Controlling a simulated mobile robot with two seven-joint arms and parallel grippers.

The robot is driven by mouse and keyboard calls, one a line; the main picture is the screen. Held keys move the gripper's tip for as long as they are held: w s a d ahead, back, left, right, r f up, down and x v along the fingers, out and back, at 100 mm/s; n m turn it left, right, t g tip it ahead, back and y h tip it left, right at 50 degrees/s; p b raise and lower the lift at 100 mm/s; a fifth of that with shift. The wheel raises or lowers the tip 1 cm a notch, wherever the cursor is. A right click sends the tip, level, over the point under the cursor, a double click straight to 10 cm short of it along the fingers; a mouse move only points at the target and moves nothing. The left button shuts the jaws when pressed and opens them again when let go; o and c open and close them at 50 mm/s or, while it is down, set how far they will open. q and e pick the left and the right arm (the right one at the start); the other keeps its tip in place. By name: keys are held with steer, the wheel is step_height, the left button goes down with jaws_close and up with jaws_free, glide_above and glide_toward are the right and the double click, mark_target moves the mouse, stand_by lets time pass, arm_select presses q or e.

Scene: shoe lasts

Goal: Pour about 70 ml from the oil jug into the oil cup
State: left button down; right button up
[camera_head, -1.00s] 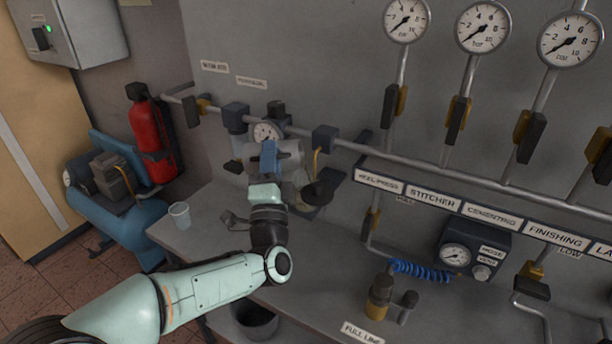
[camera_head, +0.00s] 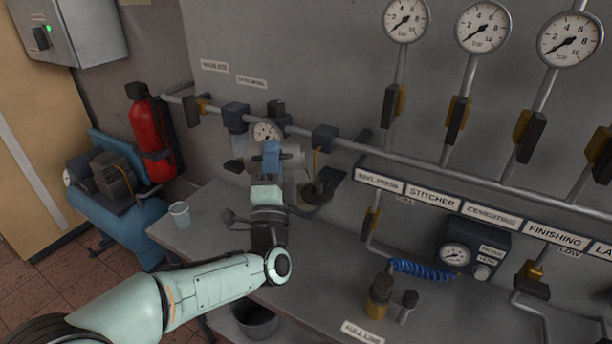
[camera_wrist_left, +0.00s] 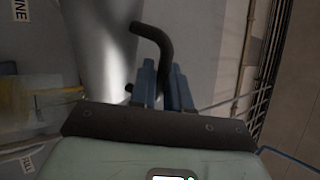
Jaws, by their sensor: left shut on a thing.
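My left gripper (camera_head: 270,152) is at the back of the bench, shut on the black handle (camera_wrist_left: 152,42) of a grey metal jug, with its blue fingers (camera_wrist_left: 162,88) on either side of it in the left wrist view. The jug (camera_head: 292,157) is partly hidden behind the gripper in the head view and looks tilted; its body (camera_wrist_left: 98,40) fills the left wrist view's upper middle. A clear cup (camera_head: 180,214) stands at the bench's left edge. A dark-topped fitting (camera_head: 318,190) is just right of the gripper. I cannot tell which is the oil cup, or see any liquid flowing. My right gripper is not in view.
A pipe (camera_head: 345,146) with valves runs along the wall behind the jug. A round gauge (camera_head: 265,132) is close behind my gripper. A regulator box (camera_head: 474,252), blue coiled hose (camera_head: 422,269) and brass fitting (camera_head: 379,296) are at the right.

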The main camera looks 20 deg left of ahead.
arm_select(q)
steer(key=shift+s+a+r+n+g+y, duration=0.1)
steer(key=shift+a+r+n+g+y, duration=0.15)
steer(key=shift+n+y, duration=0.35)
steer(key=n+y, duration=0.1)
steer(key=a+f+n+g+b, duration=0.1)
steer(key=n, duration=0.1)
steer(key=f+n+g+y+b, duration=0.1)
steer(key=n, duration=0.1)
steer(key=shift+s+a+y, duration=0.25)
steer(key=shift+s+y, duration=0.05)
steer(key=shift+s, duration=0.1)
steer(key=shift+w, duration=0.25)
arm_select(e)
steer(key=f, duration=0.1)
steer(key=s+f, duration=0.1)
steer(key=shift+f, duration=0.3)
arm_select(q)
steer(key=shift+s, duration=0.15)
steer(key=shift+n, duration=0.4)
steer(key=shift+a+r+n+g+y, duration=0.15)
steer(key=shift+n+g, duration=0.2)
steer(key=shift+n, duration=0.2)
steer(key=shift+a+r+n+g+y, duration=0.15)
steer(key=shift+n+g, duration=0.15)
steer(key=shift+n, duration=0.25)
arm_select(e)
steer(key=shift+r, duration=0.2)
